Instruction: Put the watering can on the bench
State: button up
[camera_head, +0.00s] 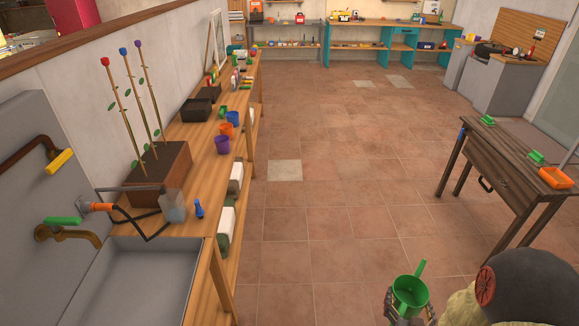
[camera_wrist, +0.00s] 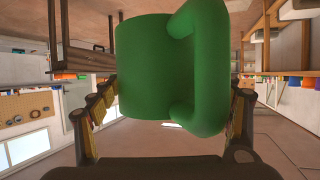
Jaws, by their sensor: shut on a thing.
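My gripper (camera_head: 407,312) is at the lower right of the head view, shut on a green can-like vessel (camera_head: 409,292) with an open top and a narrow part sticking up. The vessel is held above the floor. In the wrist view, the green vessel (camera_wrist: 155,65) fills the middle between the two fingers of my gripper (camera_wrist: 168,112), with a thick rounded part on its right.
The bench also holds a planter (camera_head: 157,172) with three stakes, a blue bottle (camera_head: 199,209) and several coloured pots. The sink (camera_head: 150,285) is at the near left. A dark wooden table (camera_head: 500,177) with green and orange items stands at right. The tiled floor between is clear.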

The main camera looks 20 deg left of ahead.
aim_at(209, 171)
jog(key=i+u, duration=0.1)
jog(key=i, duration=0.8)
jog(key=i+l+u, duration=0.1)
jog(key=i, duration=0.8)
jog(key=i+l+u, duration=0.1)
jog(key=u, duration=1.8)
